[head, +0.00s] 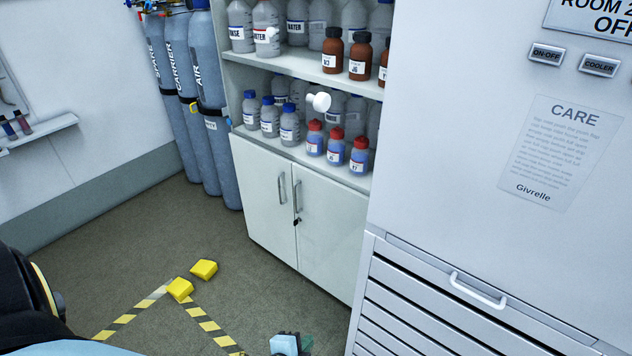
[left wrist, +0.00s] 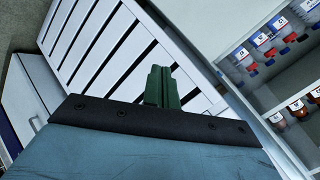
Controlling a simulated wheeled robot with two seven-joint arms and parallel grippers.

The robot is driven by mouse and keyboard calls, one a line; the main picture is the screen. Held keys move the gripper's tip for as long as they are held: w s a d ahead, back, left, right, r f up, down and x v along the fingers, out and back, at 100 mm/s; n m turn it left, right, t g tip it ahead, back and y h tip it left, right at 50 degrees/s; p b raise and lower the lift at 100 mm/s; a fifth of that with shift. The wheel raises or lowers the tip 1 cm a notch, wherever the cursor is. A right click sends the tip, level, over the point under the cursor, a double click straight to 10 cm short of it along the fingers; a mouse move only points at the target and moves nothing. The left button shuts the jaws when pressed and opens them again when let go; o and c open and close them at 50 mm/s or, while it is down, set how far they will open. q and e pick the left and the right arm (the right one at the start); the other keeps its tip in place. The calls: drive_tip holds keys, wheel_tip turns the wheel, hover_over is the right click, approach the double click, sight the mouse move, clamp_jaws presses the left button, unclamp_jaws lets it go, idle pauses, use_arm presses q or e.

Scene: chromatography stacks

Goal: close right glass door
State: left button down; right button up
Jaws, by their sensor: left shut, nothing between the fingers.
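The upper shelf cabinet (head: 228,95) stands in the middle of the head view. Two white round knobs show in front of its bottles, an upper one (head: 271,34) and a lower, larger one (head: 318,102). The clear glass of the doors cannot be made out, so I cannot tell how far the right one stands open. My left gripper (head: 288,343) shows at the bottom edge of the head view, low and apart from the knobs. In the left wrist view its dark green fingers (left wrist: 162,87) are together and empty. My right gripper is not in view.
White lower cupboard doors (head: 300,215) are closed below the shelves. A large white unit (head: 480,225) with a slatted front and handle stands at right. Grey gas cylinders (head: 185,100) stand at left. Yellow blocks (head: 204,269) and striped tape lie on the open floor.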

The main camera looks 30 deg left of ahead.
use_arm(q)
drive_tip(key=w+r+m+t+p, duration=0.1)
drive_tip(key=w+r+m+t, duration=0.2)
drive_tip(key=r, duration=1.3)
drive_tip(key=m+t+y+p, duration=0.1)
drive_tip(key=t+y+p, duration=0.1)
drive_tip(key=t, duration=0.2)
approach(314, 193)
drive_tip(key=s+d+r, duration=0.3)
drive_tip(key=d, duration=0.3)
drive_tip(key=w+a+p, duration=0.1)
drive_tip(key=w+a, duration=0.1)
drive_tip(key=w, duration=0.1)
drive_tip(key=w+a+p, duration=0.1)
drive_tip(key=w, duration=0.3)
drive_tip(key=w+a+p, duration=0.1)
drive_tip(key=w+a, duration=0.1)
drive_tip(key=w, duration=0.1)
drive_tip(key=shift+w+a+f, duration=0.2)
drive_tip(key=shift+a, duration=0.1)
drive_tip(key=shift+a, duration=0.15)
